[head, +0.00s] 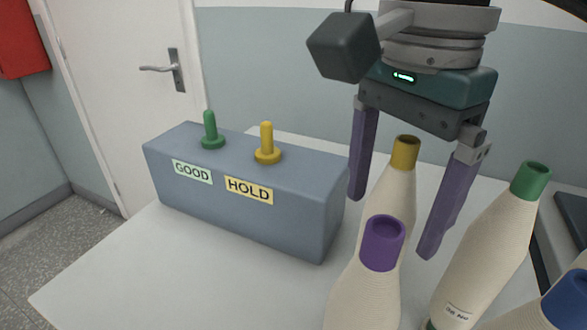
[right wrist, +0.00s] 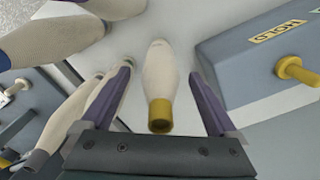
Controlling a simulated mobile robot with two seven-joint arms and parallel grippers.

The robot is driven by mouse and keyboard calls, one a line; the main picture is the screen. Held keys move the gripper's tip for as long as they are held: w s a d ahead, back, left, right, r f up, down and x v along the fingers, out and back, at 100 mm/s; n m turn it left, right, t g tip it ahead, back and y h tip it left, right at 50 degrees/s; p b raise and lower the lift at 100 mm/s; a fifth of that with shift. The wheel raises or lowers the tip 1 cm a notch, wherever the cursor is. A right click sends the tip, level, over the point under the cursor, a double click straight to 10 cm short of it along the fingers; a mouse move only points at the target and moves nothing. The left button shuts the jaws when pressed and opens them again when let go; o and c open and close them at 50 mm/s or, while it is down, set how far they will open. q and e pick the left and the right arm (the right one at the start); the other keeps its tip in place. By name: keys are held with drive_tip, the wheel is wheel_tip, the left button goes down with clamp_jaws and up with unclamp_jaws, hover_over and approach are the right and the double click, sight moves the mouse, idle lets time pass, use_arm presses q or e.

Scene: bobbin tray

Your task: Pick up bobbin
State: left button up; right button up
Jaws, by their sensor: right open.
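Several cream cone-shaped bobbins stand at the right of the head view. One has a yellow top (head: 400,185), one a purple top (head: 365,290), one a green top (head: 490,250) and one a blue top (head: 568,300). My right gripper (head: 393,226) is open and points down, its purple fingers on either side of the yellow-topped bobbin. In the right wrist view this bobbin (right wrist: 159,80) lies between the open fingers (right wrist: 160,72), with a gap on each side. The purple-topped bobbin partly hides its lower body. My left gripper is not in view.
A grey-blue block (head: 250,200) labelled GOOD and HOLD stands left of the bobbins, with a green peg (head: 210,130) and a yellow peg (head: 267,143). The white table (head: 120,275) is clear in front of it. Other bobbins crowd close to the gripper.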

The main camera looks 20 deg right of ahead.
drive_tip(key=shift+f, duration=0.95)
drive_tip(key=shift+c, duration=0.2)
clamp_jaws()
drive_tip(key=shift+r, duration=0.15)
